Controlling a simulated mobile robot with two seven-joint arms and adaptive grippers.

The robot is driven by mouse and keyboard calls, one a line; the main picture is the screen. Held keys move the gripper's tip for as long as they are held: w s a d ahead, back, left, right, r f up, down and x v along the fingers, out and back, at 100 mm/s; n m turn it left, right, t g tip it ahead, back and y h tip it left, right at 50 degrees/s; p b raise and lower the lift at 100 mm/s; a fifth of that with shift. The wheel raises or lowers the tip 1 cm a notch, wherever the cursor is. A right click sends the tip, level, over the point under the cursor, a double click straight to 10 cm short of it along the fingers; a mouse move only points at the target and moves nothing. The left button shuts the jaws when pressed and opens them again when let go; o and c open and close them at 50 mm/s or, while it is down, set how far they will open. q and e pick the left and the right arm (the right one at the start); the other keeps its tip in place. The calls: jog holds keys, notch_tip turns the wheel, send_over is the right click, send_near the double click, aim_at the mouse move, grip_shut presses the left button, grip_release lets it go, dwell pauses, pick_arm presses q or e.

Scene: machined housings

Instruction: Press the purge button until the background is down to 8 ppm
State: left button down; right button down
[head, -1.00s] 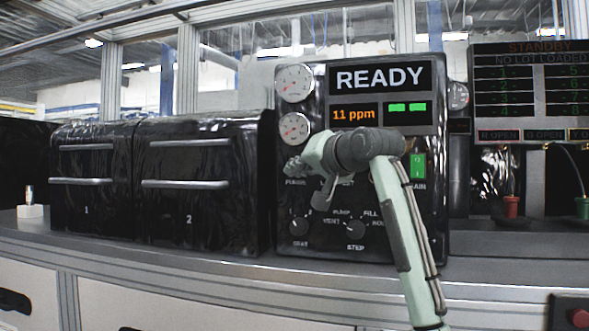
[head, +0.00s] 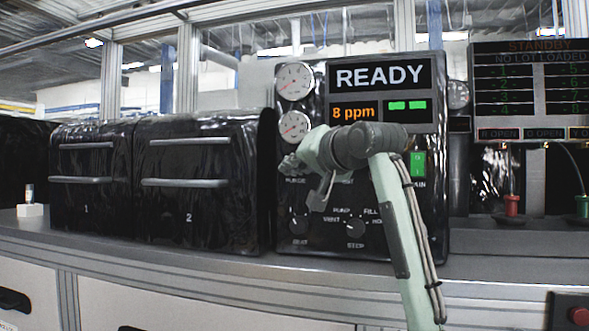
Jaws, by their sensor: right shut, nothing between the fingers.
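The black control panel (head: 390,240) stands upright on the bench. Its orange readout (head: 353,112) shows 8 ppm, and the display above it (head: 380,76) reads READY. My right gripper (head: 289,166) is shut and empty at the panel's left side, just above the PURGE label (head: 295,181). The purge button itself is hidden behind the gripper, so I cannot tell whether the fingers touch it. My right arm covers part of the panel's middle. My left gripper is not in view.
Two dark chambers marked 1 (head: 88,220) and 2 (head: 190,235) stand left of the panel. A status board (head: 535,90) reading STANDBY is at right, above a red fitting (head: 512,206) and a green one (head: 583,207). A red button (head: 579,317) is at lower right.

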jog(key=s, duration=0.1)
jog(key=s+a, duration=0.1)
jog(key=s, duration=0.1)
jog(key=shift+s, duration=0.15)
dwell(0.5)
